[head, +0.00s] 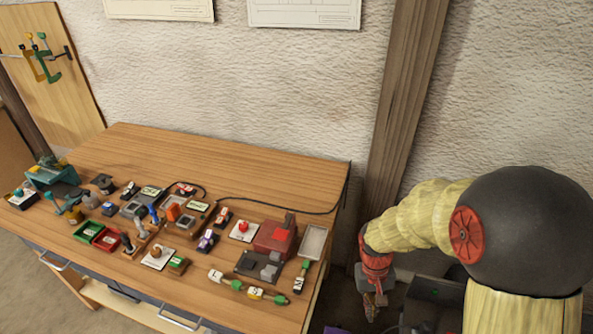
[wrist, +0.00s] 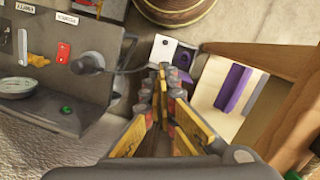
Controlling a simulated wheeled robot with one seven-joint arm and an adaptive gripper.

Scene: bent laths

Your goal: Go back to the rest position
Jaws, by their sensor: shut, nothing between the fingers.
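My gripper (wrist: 163,80) points away from the wrist camera, its fingertips together and nothing between them. In the head view my arm hangs at the right, and my gripper (head: 373,300) points down beside the right end of the wooden workbench (head: 230,160), apart from it. Below the fingertips in the wrist view is a white and dark switch-like piece (wrist: 172,55) near the floor.
The workbench carries several small tools, bins and switches, with a red box (head: 274,238) near its right end. A wooden post (head: 404,100) stands behind my arm. In the wrist view a grey control panel (wrist: 60,75) is at left and a purple-barred tray (wrist: 230,90) at right.

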